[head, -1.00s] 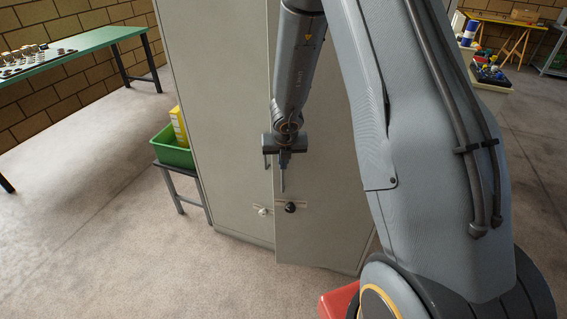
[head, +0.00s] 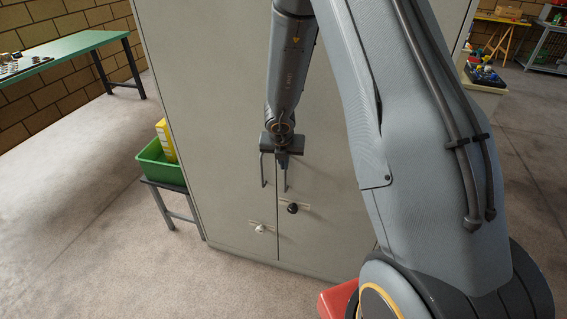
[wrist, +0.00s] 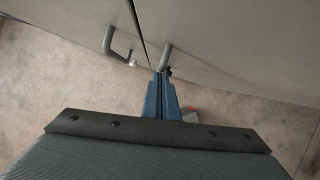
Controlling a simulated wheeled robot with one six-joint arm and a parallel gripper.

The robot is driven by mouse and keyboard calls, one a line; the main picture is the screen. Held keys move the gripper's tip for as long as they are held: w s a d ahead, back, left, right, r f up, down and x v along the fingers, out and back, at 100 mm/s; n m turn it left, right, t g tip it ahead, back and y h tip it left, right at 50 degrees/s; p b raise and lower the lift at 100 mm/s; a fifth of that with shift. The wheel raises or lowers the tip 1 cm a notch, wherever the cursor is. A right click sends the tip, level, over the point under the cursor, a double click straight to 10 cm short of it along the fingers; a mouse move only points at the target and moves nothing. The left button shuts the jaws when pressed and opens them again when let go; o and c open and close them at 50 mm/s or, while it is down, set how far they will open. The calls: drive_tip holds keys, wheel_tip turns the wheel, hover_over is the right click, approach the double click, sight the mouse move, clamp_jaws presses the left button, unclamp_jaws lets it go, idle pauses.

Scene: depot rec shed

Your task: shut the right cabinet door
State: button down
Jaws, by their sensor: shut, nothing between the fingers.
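The grey cabinet's right door (head: 325,225) stands level with the left door (head: 225,195), or very nearly so. A thin dark seam runs between them; I cannot tell if a small gap remains. The right door carries a bar handle (head: 286,181) and a dark knob (head: 292,208). In the wrist view its handle (wrist: 165,56) is just beyond my fingertips. My gripper (head: 283,160) is at the right door's front near the seam. The wrist view shows its blue fingers (wrist: 159,80) shut and empty. Whether they touch the door is unclear.
The left door has a bar handle (head: 263,170) and a pale knob (head: 259,228). A green bin (head: 160,165) with a yellow packet stands on a small stand left of the cabinet. A green table (head: 75,60) is further left. Carpet between them is clear.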

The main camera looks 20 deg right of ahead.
drive_tip(key=shift+w+d+r, duration=0.2)
drive_tip(key=shift+w+d, duration=0.1)
drive_tip(key=shift+w, duration=0.1)
drive_tip(key=s+a+r+n+t+y+b, duration=0.15)
drive_tip(key=s+a+r+n, duration=0.4)
drive_tip(key=n, duration=0.65)
drive_tip(key=s+a+r+n+g+y, duration=0.15)
drive_tip(key=s+a+r+n, duration=0.25)
drive_tip(key=s+r+n, duration=0.5)
drive_tip(key=s+d+f+n+g+b, duration=0.1)
drive_tip(key=s+n, duration=0.4)
drive_tip(key=n, duration=0.5)
drive_tip(key=s+d+f+n+g+h+b, duration=0.1)
drive_tip(key=s+n, duration=0.4)
drive_tip(key=n, duration=0.5)
drive_tip(key=shift+s+d+f, duration=0.2)
drive_tip(key=shift+d+f, duration=0.25)
drive_tip(key=shift+d, duration=0.6)
